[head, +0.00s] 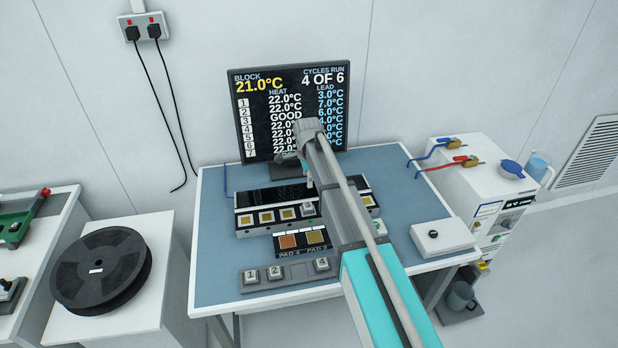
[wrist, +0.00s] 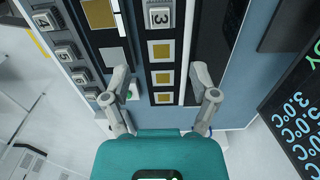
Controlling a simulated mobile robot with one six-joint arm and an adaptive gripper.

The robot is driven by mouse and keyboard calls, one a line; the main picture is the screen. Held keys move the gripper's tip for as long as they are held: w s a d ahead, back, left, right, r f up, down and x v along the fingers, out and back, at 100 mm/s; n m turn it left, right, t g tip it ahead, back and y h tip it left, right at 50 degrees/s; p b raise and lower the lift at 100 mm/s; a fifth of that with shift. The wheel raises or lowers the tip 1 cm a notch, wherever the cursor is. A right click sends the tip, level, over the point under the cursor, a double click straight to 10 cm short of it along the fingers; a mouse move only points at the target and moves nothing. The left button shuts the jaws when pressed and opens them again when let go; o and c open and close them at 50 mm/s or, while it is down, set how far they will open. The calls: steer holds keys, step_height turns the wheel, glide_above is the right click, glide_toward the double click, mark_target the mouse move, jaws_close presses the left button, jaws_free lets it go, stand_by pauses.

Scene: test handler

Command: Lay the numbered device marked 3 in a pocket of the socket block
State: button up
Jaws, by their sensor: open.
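The device marked 3 (head: 308,209) is a small grey square piece in the row of gold pockets on the socket block (head: 277,226). It looks level there. It also shows at the top of the wrist view (wrist: 159,17), clear of my fingers. My gripper (head: 309,183) is open and empty above the block. In the wrist view its fingers (wrist: 161,74) stand apart on either side of the row, over empty gold pockets. Several other pockets left of device 3 in the head view are empty. My arm hides part of the block's right side.
A grey tray (head: 297,283) in front holds devices 1, 2 and 4; the wrist view shows more numbered devices (wrist: 64,51). A pad unit (head: 287,241) lies between. A monitor (head: 291,112) stands behind. A white box (head: 442,236) sits right. Bare blue tabletop lies left.

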stand_by(0.6)
steer(key=s+d+n, duration=1.4)
steer(key=s+d, duration=0.9)
steer(key=s, duration=0.3)
steer(key=shift+d+n, duration=0.2)
steer(key=shift+n, duration=0.2)
